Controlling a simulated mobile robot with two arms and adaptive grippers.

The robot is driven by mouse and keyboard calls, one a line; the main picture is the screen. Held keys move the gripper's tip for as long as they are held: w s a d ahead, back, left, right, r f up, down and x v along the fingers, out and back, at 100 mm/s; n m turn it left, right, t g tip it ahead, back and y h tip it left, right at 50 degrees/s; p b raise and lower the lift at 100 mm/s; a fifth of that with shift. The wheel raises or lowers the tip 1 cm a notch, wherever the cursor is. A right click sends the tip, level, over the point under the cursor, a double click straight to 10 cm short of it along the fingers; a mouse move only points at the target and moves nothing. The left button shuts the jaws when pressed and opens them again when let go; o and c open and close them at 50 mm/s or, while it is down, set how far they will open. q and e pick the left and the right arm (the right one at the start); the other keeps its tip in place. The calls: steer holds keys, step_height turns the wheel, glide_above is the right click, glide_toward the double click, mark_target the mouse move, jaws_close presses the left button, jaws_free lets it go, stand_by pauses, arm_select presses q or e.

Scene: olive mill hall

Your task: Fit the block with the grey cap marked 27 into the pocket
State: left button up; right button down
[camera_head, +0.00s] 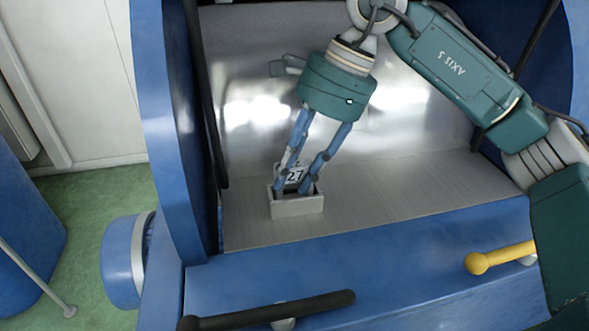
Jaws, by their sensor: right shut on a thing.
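The block with the grey cap marked 27 (295,176) is in the middle of the head view, with its number facing me. My right gripper (295,187) comes down from above and is shut on the block, one finger on each side. The pocket (297,207) is a small light grey open box standing on the metal floor. The block and fingertips are at the pocket's opening. The pocket's front wall hides the lower part, so I cannot tell how deep the block sits. My left gripper is not in view.
The pocket stands inside a blue machine housing with a shiny metal back wall (420,120). A blue front edge (400,262) carries a black bar handle (275,311) and a yellow-knobbed lever (490,258). Bare metal floor (420,195) lies right of the pocket.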

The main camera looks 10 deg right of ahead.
steer(key=shift+r, duration=0.1)
steer(key=c, duration=1.3)
jaws_free()
steer(key=v, duration=1.2)
steer(key=shift+s, duration=0.1)
